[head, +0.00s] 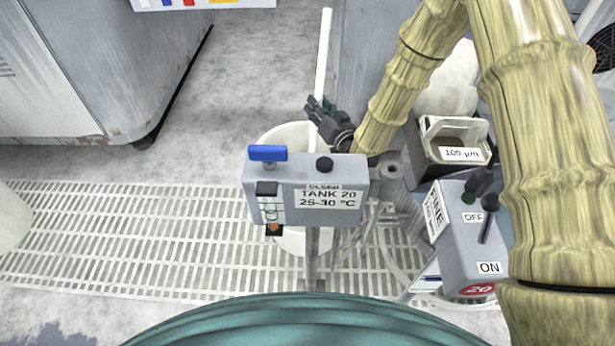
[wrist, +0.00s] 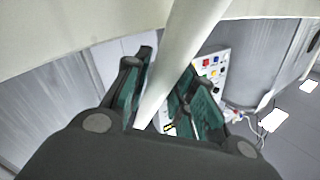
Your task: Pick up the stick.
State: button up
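The stick (head: 323,50) is a long, pale, thin rod standing almost upright, its top leaning slightly right. Its lower part is hidden behind my gripper and the tank's control box. My gripper (head: 320,106), dark with green finger pads, is at the stick above the white bucket (head: 283,137). In the wrist view, the stick (wrist: 186,50) runs between the two fingers of my gripper (wrist: 168,85).
A grey control box (head: 306,187) labelled TANK 20 stands in front of the bucket. A switch box (head: 470,235) with levers and a 100 µm container (head: 455,150) are at the right. A grey cabinet (head: 100,60) stands at upper left. The floor grating (head: 130,235) at left is clear.

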grip_shut()
